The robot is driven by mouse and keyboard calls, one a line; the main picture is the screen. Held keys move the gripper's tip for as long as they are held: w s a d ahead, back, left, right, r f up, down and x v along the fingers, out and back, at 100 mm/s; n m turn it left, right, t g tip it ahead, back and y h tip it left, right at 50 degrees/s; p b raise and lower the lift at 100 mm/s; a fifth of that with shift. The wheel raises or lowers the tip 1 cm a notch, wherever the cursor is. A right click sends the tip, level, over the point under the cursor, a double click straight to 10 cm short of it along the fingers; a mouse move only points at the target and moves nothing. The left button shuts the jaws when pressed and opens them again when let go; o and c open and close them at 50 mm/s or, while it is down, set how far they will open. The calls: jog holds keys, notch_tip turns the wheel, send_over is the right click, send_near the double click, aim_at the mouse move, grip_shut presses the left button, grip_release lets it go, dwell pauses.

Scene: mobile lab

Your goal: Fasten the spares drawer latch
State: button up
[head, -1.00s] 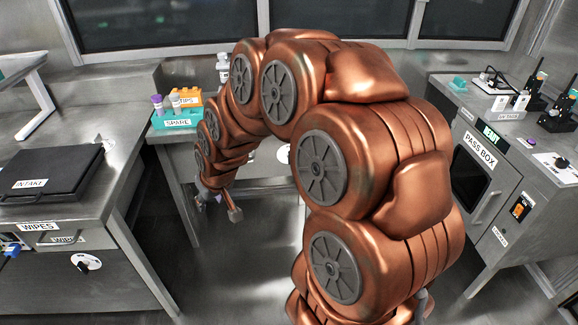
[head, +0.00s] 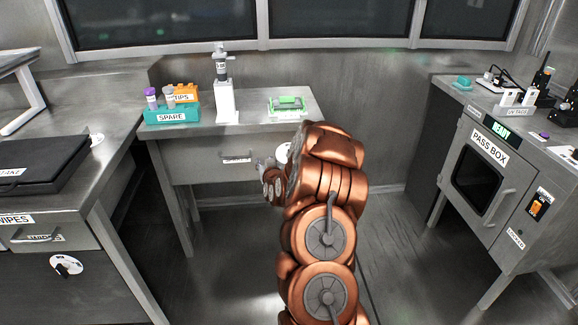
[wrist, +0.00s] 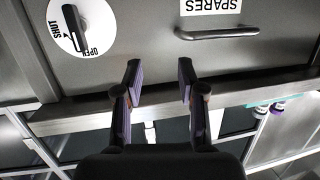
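The spares drawer (head: 205,171) is under the middle bench, its front flush as far as I can see. In the wrist view, the drawer front (wrist: 150,45) shows upside down with a SPARES label and a bar handle (wrist: 217,33). The latch (wrist: 82,25) is a white disc marked SHUT and OPEN with a grey and dark lever; the lever's dark end is by the OPEN mark. In the head view, my arm partly hides the latch disc (head: 282,151).
On the middle bench stand a teal SPARE rack (head: 172,115), an orange tips box (head: 184,92), a white stand (head: 226,100) and a green tray (head: 287,105). The left bench (head: 100,165) and pass box (head: 480,170) flank it. The floor between is clear.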

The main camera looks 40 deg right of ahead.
jog(key=s+d+f+m+h+b, duration=0.2)
jog(key=s+d+f+h, duration=0.25)
jog(key=d, duration=0.45)
jog(key=shift+t+y, duration=0.3)
jog(key=shift+y, duration=0.05)
jog(key=shift+f+b+x, duration=0.15)
jog(key=shift+b+x, duration=0.05)
jog(key=shift+x, duration=1.75)
jog(key=shift+f+b+x, duration=0.15)
jog(key=shift+f+x, duration=0.05)
jog(key=shift+x, duration=1.7)
jog(key=shift+c, duration=0.4)
grip_shut()
